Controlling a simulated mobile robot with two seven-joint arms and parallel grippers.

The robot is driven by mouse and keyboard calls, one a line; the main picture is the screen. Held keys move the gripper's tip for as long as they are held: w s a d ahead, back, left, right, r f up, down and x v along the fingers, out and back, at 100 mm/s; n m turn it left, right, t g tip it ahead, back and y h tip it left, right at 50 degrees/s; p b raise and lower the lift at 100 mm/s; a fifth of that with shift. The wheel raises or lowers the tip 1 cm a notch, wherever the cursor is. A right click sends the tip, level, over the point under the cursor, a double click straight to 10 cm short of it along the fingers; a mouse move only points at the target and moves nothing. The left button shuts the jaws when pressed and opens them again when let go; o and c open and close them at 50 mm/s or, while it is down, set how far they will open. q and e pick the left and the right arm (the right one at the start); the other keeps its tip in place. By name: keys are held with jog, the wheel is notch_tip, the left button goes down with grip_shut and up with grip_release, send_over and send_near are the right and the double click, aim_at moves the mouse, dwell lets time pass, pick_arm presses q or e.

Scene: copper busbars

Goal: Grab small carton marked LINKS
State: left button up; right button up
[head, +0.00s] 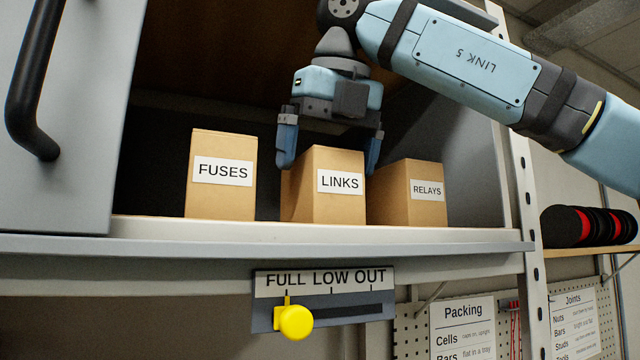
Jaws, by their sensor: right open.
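The small carton marked LINKS (319,207) stands upright in the middle of the cabinet shelf. It is brown with a white label on its front. My right gripper (329,157) points down over this carton and is open. One finger shows at the carton's upper left and the other at its upper right, between it and the RELAYS carton. I cannot tell whether the fingers touch the carton. My left gripper is not in view.
The FUSES carton (220,202) stands to the left and the RELAYS carton (411,208) close to the right. A grey door (85,130) with a black handle (28,80) is at the left. Below the shelf edge (180,248) is a FULL LOW OUT plate (345,284) with a yellow knob (296,322).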

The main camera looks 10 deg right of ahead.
jog(key=shift+w+a+f+p, duration=0.15)
jog(key=shift+w+f+p, duration=0.1)
jog(key=shift+w, duration=0.4)
jog(key=shift+w+a+f+p, duration=0.1)
jog(key=shift+w+p, duration=0.15)
jog(key=shift+w, duration=0.35)
jog(key=shift+w+a+f, duration=0.1)
jog(key=shift+f, duration=0.2)
jog(key=shift+s+d, duration=0.2)
jog(key=shift+s, duration=0.05)
jog(key=shift+w+a+f+b, duration=0.1)
jog(key=shift+f+b, duration=0.15)
jog(key=shift+b, duration=0.05)
jog(key=c, duration=1.2)
jog(key=shift+r, duration=0.1)
jog(key=shift+r, duration=0.1)
